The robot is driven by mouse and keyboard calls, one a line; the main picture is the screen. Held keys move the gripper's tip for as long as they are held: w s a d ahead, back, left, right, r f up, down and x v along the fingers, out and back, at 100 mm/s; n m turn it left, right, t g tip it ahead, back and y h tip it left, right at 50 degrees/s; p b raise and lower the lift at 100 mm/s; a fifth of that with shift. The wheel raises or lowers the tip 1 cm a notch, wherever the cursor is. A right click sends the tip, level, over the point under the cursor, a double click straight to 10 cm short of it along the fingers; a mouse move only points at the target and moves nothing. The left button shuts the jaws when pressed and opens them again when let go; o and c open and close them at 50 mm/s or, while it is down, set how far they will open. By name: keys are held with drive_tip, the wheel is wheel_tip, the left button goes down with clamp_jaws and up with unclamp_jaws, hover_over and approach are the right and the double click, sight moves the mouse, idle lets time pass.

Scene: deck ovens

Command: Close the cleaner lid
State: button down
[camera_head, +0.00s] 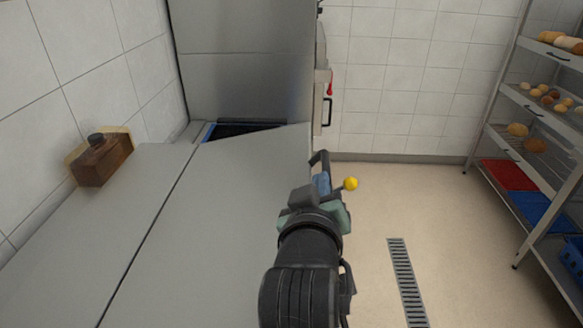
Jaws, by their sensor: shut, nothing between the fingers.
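A large flat grey panel (220,210), which looks like the cleaner lid, fills the middle of the head view. A dark, blue-edged gap (240,129) shows at its far end, against a grey metal cabinet. A black handle (319,158) stands at the panel's right edge. My gripper (321,184) is shut and empty at that edge, close to the handle; I cannot tell if they touch. A yellow ball knob (350,184) sits just right of my gripper. My arm hides part of the panel's right edge.
A brown wooden box (102,160) with a black knob stands at the left by the tiled wall. A rack (540,110) with bread and coloured trays stands at the right. Open floor (400,205) with a drain grate (407,282) lies between.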

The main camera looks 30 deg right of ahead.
wheel_tip(320, 180, down, 10)
drive_tip(key=s+d+m+y+b, duration=0.1)
drive_tip(key=d+m+b, duration=0.1)
drive_tip(key=b, duration=0.3)
drive_tip(key=shift+s+m+t, duration=0.25)
drive_tip(key=shift+m+t, duration=0.05)
drive_tip(key=shift+d+f, duration=0.1)
drive_tip(key=r+p, duration=0.1)
drive_tip(key=r, duration=0.1)
drive_tip(key=r+p, duration=0.1)
drive_tip(key=p, duration=0.1)
drive_tip(key=r+p, duration=0.2)
drive_tip(key=shift+w+a+r, duration=0.3)
drive_tip(key=shift+a, duration=0.1)
drive_tip(key=b+v, duration=0.1)
drive_tip(key=v, duration=0.8)
drive_tip(key=shift+s+a+f+b, duration=0.25)
drive_tip(key=shift+s+b, duration=0.05)
drive_tip(key=shift+s, duration=0.1)
